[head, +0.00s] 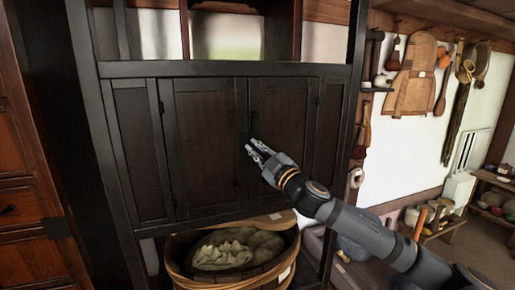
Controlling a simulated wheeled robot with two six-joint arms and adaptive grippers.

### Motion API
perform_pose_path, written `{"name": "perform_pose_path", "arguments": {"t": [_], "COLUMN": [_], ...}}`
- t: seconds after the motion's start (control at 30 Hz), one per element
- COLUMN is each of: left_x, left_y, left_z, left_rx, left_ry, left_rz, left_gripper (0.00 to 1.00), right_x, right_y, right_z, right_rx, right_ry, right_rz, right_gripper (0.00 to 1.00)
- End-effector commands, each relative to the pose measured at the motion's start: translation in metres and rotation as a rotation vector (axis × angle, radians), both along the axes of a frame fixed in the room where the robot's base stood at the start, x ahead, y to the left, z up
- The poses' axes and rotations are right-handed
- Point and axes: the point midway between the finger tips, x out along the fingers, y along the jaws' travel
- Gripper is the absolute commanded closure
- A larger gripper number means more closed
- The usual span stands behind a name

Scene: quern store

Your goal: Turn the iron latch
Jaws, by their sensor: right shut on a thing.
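A dark wooden cabinet has two closed door panels, the left door (208,145) and the right door (285,115). My right gripper (254,149) reaches in from the lower right to the seam between them. Its fingers are shut on the iron latch at that seam. The latch is small, dark and mostly hidden by the fingers, so its angle cannot be told. My left gripper is not in view.
Below the cabinet stands a wooden tub (235,283) with a pale sack-like heap (228,250). A reddish wooden chest (30,190) stands at the left. Low shelves stand at far right.

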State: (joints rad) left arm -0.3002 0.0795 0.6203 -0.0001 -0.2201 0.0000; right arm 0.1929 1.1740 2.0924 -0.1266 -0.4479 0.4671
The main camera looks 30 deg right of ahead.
Motion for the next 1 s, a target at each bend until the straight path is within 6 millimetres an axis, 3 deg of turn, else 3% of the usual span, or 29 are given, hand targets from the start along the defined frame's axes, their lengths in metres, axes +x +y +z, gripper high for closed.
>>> {"name": "perform_pose_path", "arguments": {"t": [0.6,1.0], "left_x": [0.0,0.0], "left_y": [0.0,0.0], "left_z": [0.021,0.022], "left_rx": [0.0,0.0], "left_ry": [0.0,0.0], "left_rz": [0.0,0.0], "left_gripper": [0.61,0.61], "right_x": [0.001,0.001], "right_y": [0.005,0.006], "right_z": [-0.009,-0.014], "right_rx": [-0.542,-0.735], "right_ry": [0.132,0.177], "right_rz": [0.0,0.0], "right_gripper": [1.0,1.0]}}
